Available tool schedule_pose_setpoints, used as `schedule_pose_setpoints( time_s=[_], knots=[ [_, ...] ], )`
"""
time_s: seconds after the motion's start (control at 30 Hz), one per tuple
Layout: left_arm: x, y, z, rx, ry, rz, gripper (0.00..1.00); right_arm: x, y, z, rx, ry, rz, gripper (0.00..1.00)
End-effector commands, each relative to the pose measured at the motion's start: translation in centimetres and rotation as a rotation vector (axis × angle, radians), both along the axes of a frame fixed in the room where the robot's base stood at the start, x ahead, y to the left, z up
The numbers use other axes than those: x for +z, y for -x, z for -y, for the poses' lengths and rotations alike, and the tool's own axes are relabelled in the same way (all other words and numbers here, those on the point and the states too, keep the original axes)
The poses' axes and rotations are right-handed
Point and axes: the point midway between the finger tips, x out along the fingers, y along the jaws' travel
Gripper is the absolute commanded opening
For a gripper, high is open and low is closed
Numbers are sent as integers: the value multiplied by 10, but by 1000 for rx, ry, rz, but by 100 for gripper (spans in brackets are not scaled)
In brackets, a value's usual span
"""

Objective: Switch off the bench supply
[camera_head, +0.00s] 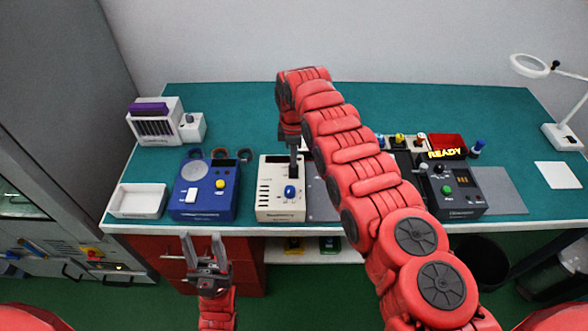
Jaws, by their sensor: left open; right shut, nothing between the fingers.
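A cream box (268,202) with a blue knob (291,191) stands in the middle of the green bench. It may be the bench supply, but its label is too small to read. My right gripper (293,174) is shut and points down over its top, just behind the blue knob. I cannot tell whether it touches the panel, and it hides part of it. My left gripper (206,262) is open and empty, in front of the bench's front edge.
A blue box (205,205) with a yellow knob stands left of the cream one, beside a white tray (138,201). A dark box (462,204) with a green button and a lit READY sign (446,154) are at the right.

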Motion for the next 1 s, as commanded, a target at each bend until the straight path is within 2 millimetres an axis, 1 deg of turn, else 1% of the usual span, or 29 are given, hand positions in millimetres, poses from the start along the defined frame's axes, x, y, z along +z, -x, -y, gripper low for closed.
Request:
schedule_pose_setpoints(
  time_s=[0.03, 0.17, 0.43, 0.63, 0.77, 1.0],
  knots=[
    [5, 0, 0, 0, 0, 0, 52, 7, -1, 0, -1, 0, 1, 0],
    [13, 0, 0, 0, 0, 0, 52, 20, -1, 0, 0, -1, 2, 0],
    [20, 0, 0, 0, 0, 0, 52, 42, 0, 1, -2, 0, 0, 0],
    [20, 0, 0, 0, 0, 0, 52, 57, 0, 0, -1, -1, 1, 0],
    [20, 0, 0, 0, 0, 0, 52, 63, 0, 0, 0, 0, 0, 0],
    [20, 0, 0, 0, 0, 0, 52, 63, 0, 0, 0, 0, 0, 0]
  ],
)
